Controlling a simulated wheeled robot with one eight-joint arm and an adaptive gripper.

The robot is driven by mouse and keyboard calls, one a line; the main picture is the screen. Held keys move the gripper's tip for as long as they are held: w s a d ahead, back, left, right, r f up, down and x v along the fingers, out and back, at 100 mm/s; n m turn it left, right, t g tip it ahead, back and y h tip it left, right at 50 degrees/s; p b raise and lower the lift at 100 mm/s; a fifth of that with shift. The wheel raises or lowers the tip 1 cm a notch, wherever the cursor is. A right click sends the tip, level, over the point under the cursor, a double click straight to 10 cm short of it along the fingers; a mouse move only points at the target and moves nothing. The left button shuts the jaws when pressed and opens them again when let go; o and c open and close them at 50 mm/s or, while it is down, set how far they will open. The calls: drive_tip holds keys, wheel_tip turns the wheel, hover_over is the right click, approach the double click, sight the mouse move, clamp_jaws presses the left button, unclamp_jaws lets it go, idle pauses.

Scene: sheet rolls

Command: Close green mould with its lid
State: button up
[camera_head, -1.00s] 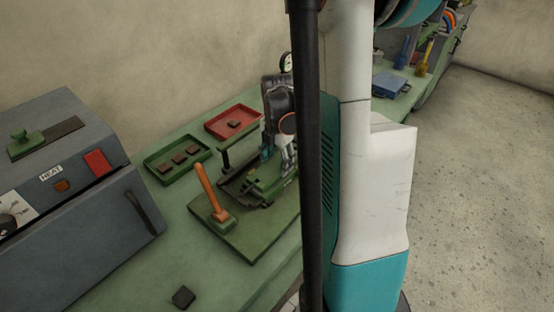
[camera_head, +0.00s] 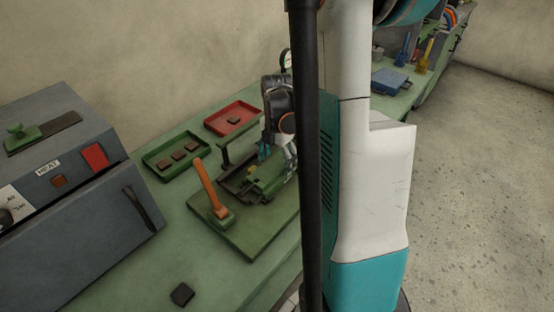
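A green block-like part (camera_head: 268,178), which looks like the green mould or its lid, sits at the right of a green board on the bench. I cannot tell the mould and lid apart here. A dark open frame or tray (camera_head: 232,186) lies right beside it on the left. My gripper (camera_head: 277,156) points down just above and behind the green part. Its right side is partly hidden by a black post, and whether it holds the part cannot be made out.
An orange-handled tool (camera_head: 208,187) stands on the green board (camera_head: 245,238). Behind are a green tray (camera_head: 151,172) with brown pieces and a red tray (camera_head: 214,125). A grey heater (camera_head: 75,225) stands left, a green-handled plate (camera_head: 42,133) on top. A dark piece (camera_head: 182,294) lies in front.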

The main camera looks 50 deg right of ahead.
wheel_tip(320, 180, up, 12)
idle(0.8)
idle(0.8)
